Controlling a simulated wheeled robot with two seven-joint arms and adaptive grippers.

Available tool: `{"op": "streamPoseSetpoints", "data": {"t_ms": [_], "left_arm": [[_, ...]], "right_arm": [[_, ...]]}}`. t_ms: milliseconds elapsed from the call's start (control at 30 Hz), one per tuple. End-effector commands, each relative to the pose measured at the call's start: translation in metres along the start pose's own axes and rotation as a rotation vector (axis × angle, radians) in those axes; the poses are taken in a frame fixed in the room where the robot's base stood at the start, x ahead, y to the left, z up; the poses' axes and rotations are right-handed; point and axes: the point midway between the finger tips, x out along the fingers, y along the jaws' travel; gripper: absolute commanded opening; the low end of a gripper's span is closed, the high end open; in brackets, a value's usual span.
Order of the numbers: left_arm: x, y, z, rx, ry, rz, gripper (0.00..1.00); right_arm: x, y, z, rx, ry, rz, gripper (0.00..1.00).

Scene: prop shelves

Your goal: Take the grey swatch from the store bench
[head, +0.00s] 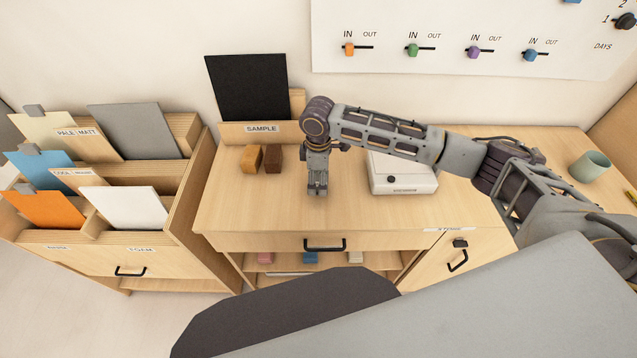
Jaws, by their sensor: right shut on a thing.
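A grey swatch (137,129) stands upright in the rear right slot of the wooden store bench (178,203) on the left. My right gripper (318,188) points down over the middle bench, to the right of the swatch and well apart from it. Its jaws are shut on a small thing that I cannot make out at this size. My left gripper is not in view.
Cream, blue, orange and white (127,207) swatches stand in the other slots. The middle bench (245,215) bears a black panel (248,88) behind the SAMPLE label, two brown blocks (251,158) and a white device (402,177). A green cup (590,166) stands right.

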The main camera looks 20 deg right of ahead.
Motion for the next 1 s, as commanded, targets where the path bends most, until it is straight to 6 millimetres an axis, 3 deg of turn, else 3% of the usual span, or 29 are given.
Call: {"op": "streamPoseSetpoints", "data": {"t_ms": [200, 433, 1000], "left_arm": [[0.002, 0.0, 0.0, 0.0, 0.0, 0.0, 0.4], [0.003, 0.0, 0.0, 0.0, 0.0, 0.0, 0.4], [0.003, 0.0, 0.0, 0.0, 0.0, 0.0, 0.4]], "right_arm": [[-0.034, 0.001, 0.0, 0.0, 0.001, 0.001, 0.56], [-0.06, 0.0, 0.0, 0.001, 0.001, 0.001, 0.56], [-0.068, 0.0, 0.0, 0.001, 0.0, -0.001, 0.56]]}}
